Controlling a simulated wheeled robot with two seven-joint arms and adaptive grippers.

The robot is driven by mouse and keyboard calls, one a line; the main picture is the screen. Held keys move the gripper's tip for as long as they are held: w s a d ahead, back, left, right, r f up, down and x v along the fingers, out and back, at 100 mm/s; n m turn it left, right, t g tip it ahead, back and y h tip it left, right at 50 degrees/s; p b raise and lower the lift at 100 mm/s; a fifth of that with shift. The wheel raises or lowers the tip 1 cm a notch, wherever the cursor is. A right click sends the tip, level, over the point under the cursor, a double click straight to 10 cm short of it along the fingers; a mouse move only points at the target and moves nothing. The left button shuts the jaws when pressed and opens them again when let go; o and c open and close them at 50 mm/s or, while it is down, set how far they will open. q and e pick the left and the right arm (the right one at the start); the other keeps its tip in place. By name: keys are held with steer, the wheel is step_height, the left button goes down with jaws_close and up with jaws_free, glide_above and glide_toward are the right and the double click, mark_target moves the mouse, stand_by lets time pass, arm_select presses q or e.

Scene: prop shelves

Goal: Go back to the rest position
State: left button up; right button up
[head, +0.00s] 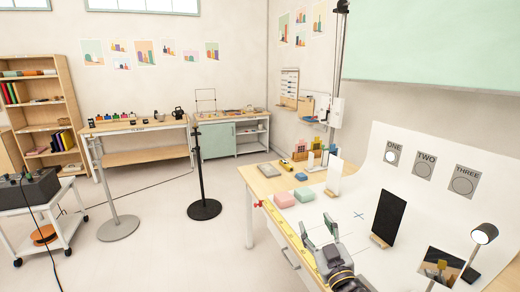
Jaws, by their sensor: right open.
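My right gripper (318,227) is at the front edge of the prop table (262,183), low in the head view. Its two fingers are spread apart and nothing shows between them. It is over or just above the left part of the white backdrop sheet (352,198); I cannot tell how high. A black upright panel (388,217) stands to its right, apart from it. My left gripper is not in view.
A lamp (484,235) and a picture card (440,266) stand at the table's right. A white upright card (334,178) stands behind the blocks. A yellow strip (285,232) runs along the front edge. Two stands (204,208) and a cart (45,220) are on the floor left.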

steer(key=s+d+f+m+g+h, duration=0.2)
steer(key=s+d+f+g+h, duration=0.15)
steer(key=f, duration=0.45)
steer(key=s+d+f+m+g+h, duration=0.2)
steer(key=s+d+f+g, duration=0.25)
steer(key=f, duration=0.35)
steer(key=s+a+f+g+y, duration=0.1)
steer(key=s+f+g, duration=0.35)
steer(key=s, duration=0.45)
steer(key=s+a+f+g+y, duration=0.1)
steer(key=s+f+g, duration=0.3)
steer(key=s, duration=0.5)
step_height(320, 180, down, 34)
steer(key=s+d+r, duration=0.1)
steer(key=s, duration=0.1)
steer(key=s+d+f, duration=0.3)
steer(key=s+f, duration=0.7)
steer(key=s+d+f+n+g, duration=0.1)
steer(key=s+d+f, duration=0.2)
steer(key=s+f, duration=0.7)
steer(key=shift+s+d+f, duration=0.3)
steer(key=shift+s+d, duration=0.05)
steer(key=shift+s, duration=0.15)
